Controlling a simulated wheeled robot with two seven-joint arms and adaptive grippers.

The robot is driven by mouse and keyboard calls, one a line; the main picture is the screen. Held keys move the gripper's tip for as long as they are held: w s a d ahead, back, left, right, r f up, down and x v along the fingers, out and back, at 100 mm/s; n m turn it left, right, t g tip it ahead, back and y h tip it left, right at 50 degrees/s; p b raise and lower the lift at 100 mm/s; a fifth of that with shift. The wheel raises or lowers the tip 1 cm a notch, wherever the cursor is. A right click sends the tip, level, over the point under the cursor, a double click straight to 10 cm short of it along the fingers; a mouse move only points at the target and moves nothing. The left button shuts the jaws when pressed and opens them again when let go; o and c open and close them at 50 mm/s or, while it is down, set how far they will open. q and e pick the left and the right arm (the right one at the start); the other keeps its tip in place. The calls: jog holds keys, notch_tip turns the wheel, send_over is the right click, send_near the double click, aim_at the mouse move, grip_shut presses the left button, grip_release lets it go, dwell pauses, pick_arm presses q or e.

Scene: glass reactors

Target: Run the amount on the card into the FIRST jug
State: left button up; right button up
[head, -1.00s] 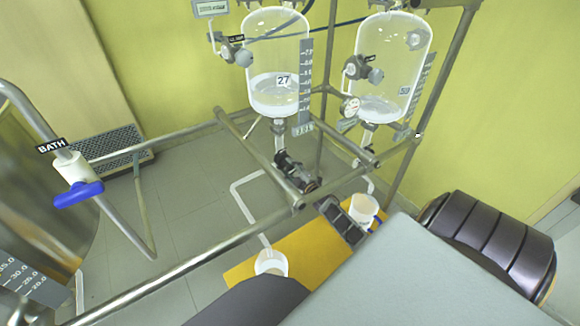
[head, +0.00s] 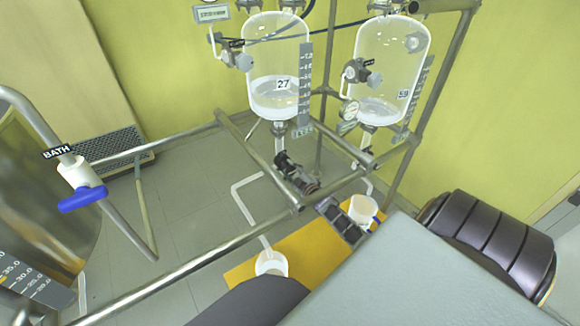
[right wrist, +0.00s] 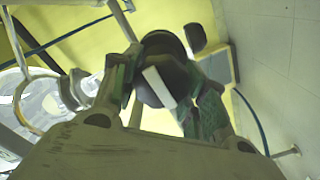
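Two clear glass reactors hang on the frame. The left one (head: 278,60), marked 27, and the right one (head: 390,55) each hold some liquid low down. A dark drain valve (head: 296,173) sits below the left reactor. One white jug (head: 271,263) stands front left on a yellow mat and another white jug (head: 363,209) stands right of it; which is FIRST cannot be told. My right gripper (head: 328,207) is open near the valve's lower end. In the right wrist view its fingers are spread either side of a dark round knob (right wrist: 165,72) with a white bar. My left gripper is not seen.
Metal rails (head: 190,262) cross in front of the reactors. A blue-handled BATH valve (head: 80,198) stands at the left beside a steel vessel (head: 40,190). A small card (head: 211,14) at the top is unreadable.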

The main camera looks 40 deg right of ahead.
jog(key=o, duration=0.5)
jog(key=s+a, duration=0.1)
jog(key=s, duration=1.1)
jog(key=shift+a, duration=0.15)
dwell(0.5)
jog(key=shift+f, duration=0.1)
dwell(0.5)
